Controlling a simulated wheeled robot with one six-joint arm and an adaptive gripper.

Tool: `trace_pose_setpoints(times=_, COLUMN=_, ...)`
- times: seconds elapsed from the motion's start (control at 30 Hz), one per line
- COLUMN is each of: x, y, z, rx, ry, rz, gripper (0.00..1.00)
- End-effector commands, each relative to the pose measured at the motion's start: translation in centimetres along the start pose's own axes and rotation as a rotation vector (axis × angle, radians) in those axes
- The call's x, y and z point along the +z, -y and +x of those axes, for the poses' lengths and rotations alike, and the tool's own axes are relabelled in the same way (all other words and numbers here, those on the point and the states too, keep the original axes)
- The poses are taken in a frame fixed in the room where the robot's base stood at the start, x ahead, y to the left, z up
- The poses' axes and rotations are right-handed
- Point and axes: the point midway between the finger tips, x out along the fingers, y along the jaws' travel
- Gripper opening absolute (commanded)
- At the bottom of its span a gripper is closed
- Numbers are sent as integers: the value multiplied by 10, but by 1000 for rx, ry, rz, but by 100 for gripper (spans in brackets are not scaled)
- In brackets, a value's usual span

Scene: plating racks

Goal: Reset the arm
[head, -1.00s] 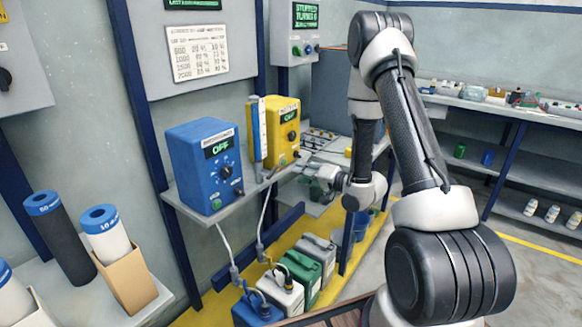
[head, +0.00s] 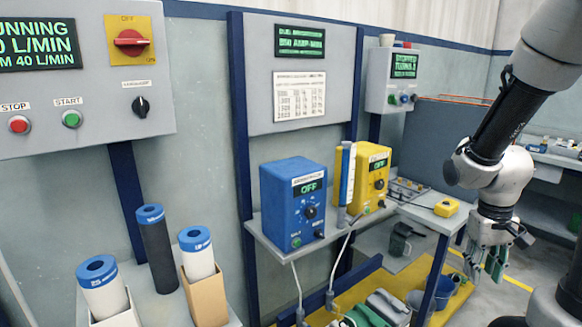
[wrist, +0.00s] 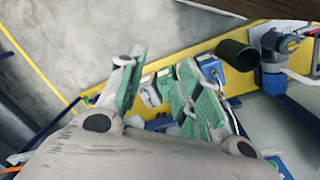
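My arm comes in from the right edge of the head view, and my gripper (head: 494,262) hangs down at its end, right of the shelf with the blue and yellow boxes. In the wrist view my gripper (wrist: 160,88) has its two green-padded fingers spread apart. The gap between them is empty; jugs on the floor show far behind it. The gripper touches nothing that I can see.
A blue control box (head: 293,205) and a yellow control box (head: 372,178) stand on the wall shelf. A small yellow device (head: 446,207) lies on a bench to their right. Jugs (head: 388,307) stand on the yellow floor strip. Blue-capped cylinders (head: 157,250) stand at lower left.

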Motion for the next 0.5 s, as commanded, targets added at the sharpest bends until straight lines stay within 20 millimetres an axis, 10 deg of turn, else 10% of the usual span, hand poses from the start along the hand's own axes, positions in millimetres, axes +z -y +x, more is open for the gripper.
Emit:
trace_pose_setpoints(times=0.23, x=76, y=24, z=-96, rx=-65, ry=-43, rz=-26, gripper=34)
trace_pose_setpoints(times=0.5, x=97, y=37, z=-160, rx=-105, ry=-325, rz=-43, gripper=34)
